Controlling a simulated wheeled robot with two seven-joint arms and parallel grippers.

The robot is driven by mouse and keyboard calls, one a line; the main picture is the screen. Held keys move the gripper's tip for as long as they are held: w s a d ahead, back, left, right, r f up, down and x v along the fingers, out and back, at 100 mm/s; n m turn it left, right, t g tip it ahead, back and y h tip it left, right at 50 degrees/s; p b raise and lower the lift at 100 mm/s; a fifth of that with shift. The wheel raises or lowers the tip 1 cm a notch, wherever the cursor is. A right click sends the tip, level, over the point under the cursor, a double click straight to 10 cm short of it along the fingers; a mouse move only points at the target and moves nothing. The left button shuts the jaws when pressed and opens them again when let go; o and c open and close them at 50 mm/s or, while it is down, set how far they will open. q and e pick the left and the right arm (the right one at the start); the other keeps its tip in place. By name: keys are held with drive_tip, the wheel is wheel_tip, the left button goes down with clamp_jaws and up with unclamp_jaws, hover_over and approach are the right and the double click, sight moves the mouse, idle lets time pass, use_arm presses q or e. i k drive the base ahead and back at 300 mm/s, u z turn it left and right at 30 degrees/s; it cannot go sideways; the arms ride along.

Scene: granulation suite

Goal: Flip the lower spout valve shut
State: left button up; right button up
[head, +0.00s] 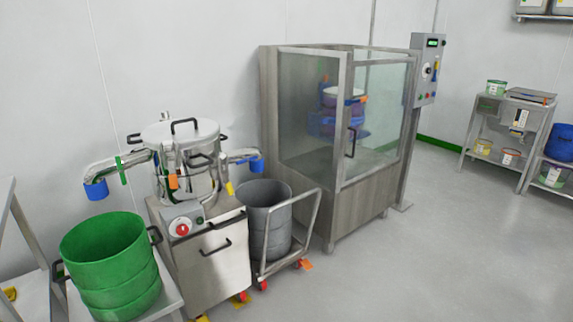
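A steel sifter-like vessel (184,165) with a lidded top stands on a steel cabinet at left. A left spout (118,166) bends down to a blue end (96,189) above a green drum (110,262). A green lever (121,170) stands upright across that spout's pipe. A right spout (238,156) ends in a blue piece (256,165) above a grey drum (266,215). A yellow lever (229,188) hangs near its base. I cannot tell for sure which spout is the lower one or whether either valve is open. Neither gripper shows.
The grey drum sits on a wheeled trolley (305,235). The cabinet has a red knob (181,229). A glass-walled enclosure (335,130) with a control post (427,70) stands behind right. The floor (420,270) at front right is clear.

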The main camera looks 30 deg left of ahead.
sight(245, 159)
drive_tip(key=z, duration=0.4)
drive_tip(key=i, duration=1.9)
drive_tip(key=u, duration=0.3)
drive_tip(key=i, duration=1.7)
drive_tip(key=u, duration=1.8)
drive_tip(key=i, duration=0.75)
drive_tip(key=u, duration=0.6)
